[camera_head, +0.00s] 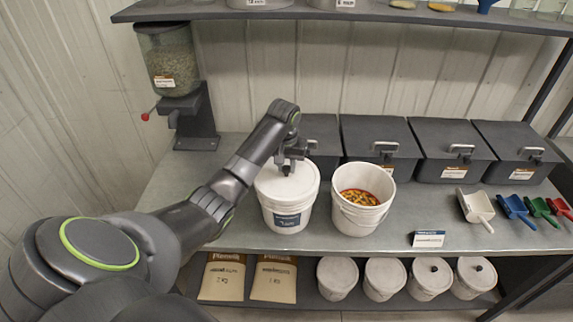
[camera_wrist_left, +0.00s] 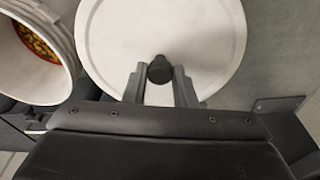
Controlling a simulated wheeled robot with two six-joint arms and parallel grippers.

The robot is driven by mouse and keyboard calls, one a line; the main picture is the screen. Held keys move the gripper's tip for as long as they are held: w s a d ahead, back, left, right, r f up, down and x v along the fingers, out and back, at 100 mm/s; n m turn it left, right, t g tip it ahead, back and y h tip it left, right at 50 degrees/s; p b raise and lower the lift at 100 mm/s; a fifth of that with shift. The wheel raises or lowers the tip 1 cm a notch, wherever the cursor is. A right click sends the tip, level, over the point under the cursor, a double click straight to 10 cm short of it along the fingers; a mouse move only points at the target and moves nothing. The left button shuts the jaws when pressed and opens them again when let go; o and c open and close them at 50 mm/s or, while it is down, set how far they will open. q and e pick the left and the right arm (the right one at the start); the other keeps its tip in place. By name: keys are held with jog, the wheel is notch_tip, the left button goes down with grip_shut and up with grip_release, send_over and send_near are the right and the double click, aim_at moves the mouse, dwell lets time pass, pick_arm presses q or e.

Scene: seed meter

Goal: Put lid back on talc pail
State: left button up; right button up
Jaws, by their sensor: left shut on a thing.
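The talc pail (camera_head: 287,216) is a white bucket with a dark blue label, standing on the grey counter. Its white lid (camera_head: 300,186) lies over the pail's top in the head view; whether it is fully seated I cannot tell. My left gripper (camera_head: 287,167) is above the lid. In the left wrist view my left gripper (camera_wrist_left: 160,80) is shut on the dark knob (camera_wrist_left: 160,69) at the middle of the round white lid (camera_wrist_left: 205,35). My right gripper is not in view.
An open white pail (camera_head: 361,217) with colourful seeds stands close to the right of the talc pail. Dark bins (camera_head: 380,150) line the back. Scoops (camera_head: 477,207) and a small sign (camera_head: 428,239) are to the right. A seed dispenser (camera_head: 172,70) stands at the back left.

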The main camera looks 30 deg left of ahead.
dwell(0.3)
pick_arm(q)
jog(key=o, duration=1.1)
jog(key=shift+o, duration=0.2)
jog(key=o, duration=0.4)
jog(key=shift+r, duration=3.55)
grip_shut()
